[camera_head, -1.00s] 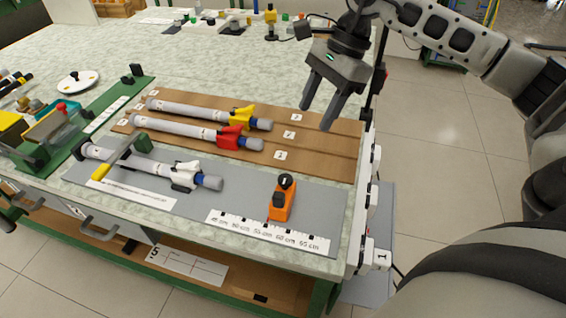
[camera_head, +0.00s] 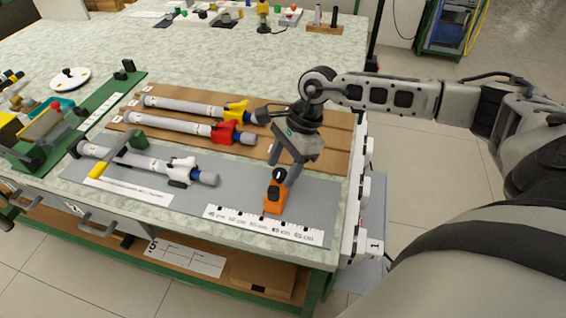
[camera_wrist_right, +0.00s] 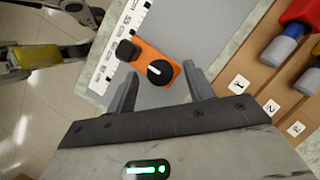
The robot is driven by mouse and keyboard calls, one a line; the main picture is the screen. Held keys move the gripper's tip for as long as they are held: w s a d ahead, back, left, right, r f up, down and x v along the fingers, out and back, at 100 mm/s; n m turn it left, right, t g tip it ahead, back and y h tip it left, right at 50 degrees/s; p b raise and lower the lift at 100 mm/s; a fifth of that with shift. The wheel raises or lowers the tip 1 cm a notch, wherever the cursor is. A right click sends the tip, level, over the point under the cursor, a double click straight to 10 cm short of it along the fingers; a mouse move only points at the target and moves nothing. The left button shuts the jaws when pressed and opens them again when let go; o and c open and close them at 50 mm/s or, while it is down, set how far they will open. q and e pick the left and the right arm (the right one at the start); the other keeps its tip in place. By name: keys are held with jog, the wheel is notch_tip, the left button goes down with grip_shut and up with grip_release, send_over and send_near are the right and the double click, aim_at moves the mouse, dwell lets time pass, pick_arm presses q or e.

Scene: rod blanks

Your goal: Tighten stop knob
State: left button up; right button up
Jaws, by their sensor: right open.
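The orange stop (camera_head: 274,197) sits on the grey mat beside the printed ruler. A round black knob (camera_wrist_right: 160,72) with a white line is on its top. A second black block (camera_wrist_right: 127,50) is at the stop's other end in the right wrist view. My right gripper (camera_head: 280,180) is open, pointing down over the stop. In the right wrist view its fingers lie on either side of the knob, with gaps visible; contact cannot be told.
A grey rod with a white clamp (camera_head: 182,172) lies on the mat to the left. Rods with red (camera_head: 223,132) and yellow (camera_head: 236,110) clamps lie on the brown board behind. The ruler (camera_head: 262,225) runs along the front. The mat right of the stop is clear.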

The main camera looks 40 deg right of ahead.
jog(key=c, duration=1)
